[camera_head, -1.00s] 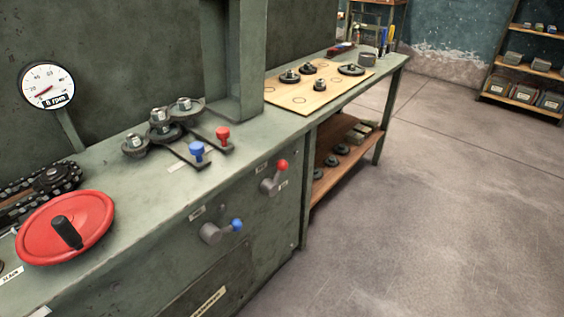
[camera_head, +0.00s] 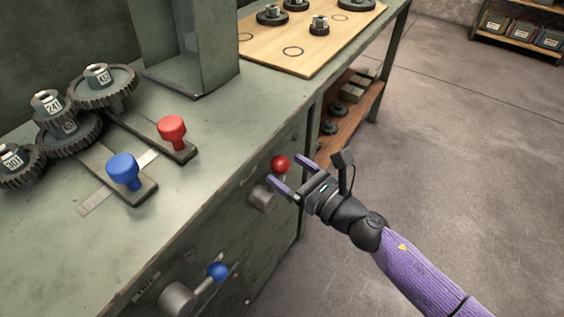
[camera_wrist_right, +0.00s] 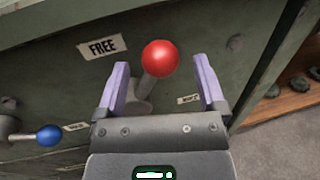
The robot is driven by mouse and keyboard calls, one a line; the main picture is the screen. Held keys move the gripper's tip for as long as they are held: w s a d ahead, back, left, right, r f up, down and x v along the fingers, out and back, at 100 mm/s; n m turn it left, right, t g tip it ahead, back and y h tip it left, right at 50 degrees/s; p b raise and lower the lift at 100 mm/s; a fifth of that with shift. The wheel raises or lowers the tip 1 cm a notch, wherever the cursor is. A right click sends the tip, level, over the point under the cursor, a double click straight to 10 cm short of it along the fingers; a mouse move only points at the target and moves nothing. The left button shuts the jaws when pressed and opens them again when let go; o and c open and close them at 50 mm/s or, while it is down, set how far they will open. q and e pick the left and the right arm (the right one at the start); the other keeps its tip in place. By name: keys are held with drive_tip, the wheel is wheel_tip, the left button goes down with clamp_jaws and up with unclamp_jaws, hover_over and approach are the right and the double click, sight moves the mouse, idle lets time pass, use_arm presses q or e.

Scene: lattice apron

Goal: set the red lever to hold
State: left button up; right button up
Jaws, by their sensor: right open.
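The red lever (camera_head: 281,163) is on the front panel of the green bench, a red ball on a short grey arm. In the right wrist view the red lever's ball (camera_wrist_right: 160,59) points up, close to a label reading FREE (camera_wrist_right: 102,46). A second small label (camera_wrist_right: 188,99) lies lower right, too small to read. My right gripper (camera_head: 288,174) is open, its purple fingers on either side of the lever; in the wrist view the ball shows between and just beyond the fingertips. I cannot tell whether they touch. My left gripper is not in view.
A blue-knobbed lever (camera_head: 217,271) sits lower left on the same panel. Red (camera_head: 172,130) and blue (camera_head: 123,170) knobs stand on the bench top beside several gears. A lower shelf (camera_head: 345,123) lies right of the panel; open floor is at right.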

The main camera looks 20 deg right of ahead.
drive_tip(key=shift+x, duration=1.05)
clamp_jaws()
